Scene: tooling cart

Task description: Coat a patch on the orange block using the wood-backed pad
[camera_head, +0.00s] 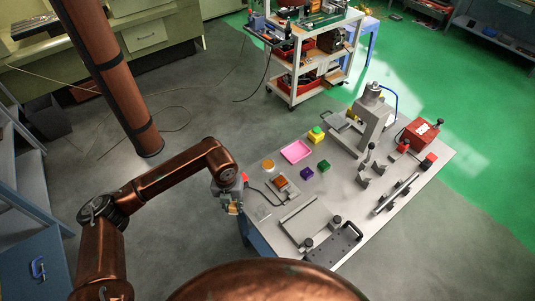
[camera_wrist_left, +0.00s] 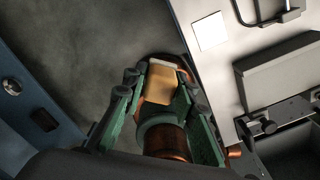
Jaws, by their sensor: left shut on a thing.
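My left gripper (camera_head: 233,208) hangs just off the near left edge of the workbench in the head view. In the left wrist view the gripper (camera_wrist_left: 162,84) is shut on the wood-backed pad (camera_wrist_left: 162,86), a tan block with a pale strip along its far end. The orange block (camera_head: 281,182) sits on a grey plate on the bench, to the right of the gripper and apart from it. A round orange dish or disc (camera_head: 268,165) lies just behind the block. My right gripper is not in view.
A pink tray (camera_head: 296,152), a purple block (camera_head: 307,173), a green block (camera_head: 323,165) and a yellow block (camera_head: 316,136) stand behind the orange block. A grey press (camera_head: 372,128) rises farther back. A flat grey fixture (camera_head: 306,222) lies at the near side. A pale square (camera_wrist_left: 209,31) lies near the bench edge.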

